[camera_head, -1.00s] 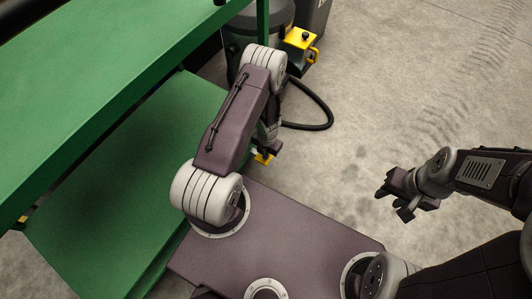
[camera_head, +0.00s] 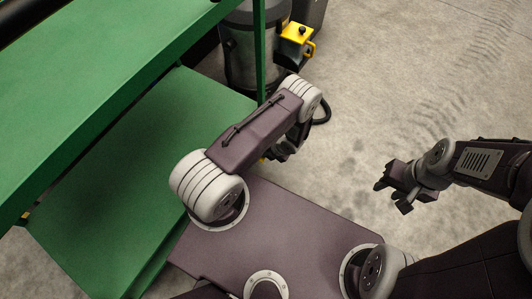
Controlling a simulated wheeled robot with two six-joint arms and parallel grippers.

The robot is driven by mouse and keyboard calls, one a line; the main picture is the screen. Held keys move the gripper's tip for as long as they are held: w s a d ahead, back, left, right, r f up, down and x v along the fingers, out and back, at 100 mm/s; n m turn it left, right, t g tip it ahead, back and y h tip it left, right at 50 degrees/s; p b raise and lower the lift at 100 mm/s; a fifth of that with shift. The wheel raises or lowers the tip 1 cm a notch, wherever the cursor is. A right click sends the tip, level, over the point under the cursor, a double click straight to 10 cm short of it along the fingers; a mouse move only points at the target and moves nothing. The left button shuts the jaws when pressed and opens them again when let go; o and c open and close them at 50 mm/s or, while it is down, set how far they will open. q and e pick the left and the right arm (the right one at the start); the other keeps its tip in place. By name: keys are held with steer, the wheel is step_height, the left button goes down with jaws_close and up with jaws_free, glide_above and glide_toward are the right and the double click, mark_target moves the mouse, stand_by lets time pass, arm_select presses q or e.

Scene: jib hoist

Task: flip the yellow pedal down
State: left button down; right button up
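A small yellow piece (camera_head: 262,159), which may be the pedal, shows as a sliver at the corner foot of the green bench. My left arm and gripper hide most of it, so I cannot tell whether it is up or down. My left gripper (camera_head: 279,153) points downward beside it, mostly covered by its own arm; its fingers are not clear, and I cannot tell whether it touches the yellow piece. My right gripper (camera_head: 392,197) is open and empty over the bare floor at right.
The green bench (camera_head: 120,180) with its lower shelf fills the left. Its upright post (camera_head: 260,60) stands near my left arm. The right-hand floor is clear.

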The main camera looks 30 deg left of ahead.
arm_select(q)
steer(key=shift+f, duration=0.1)
stand_by(0.4)
steer(key=p+v, duration=0.8)
steer(key=v, duration=0.6)
steer(key=shift+d, duration=0.35)
steer(key=shift+f, duration=0.15)
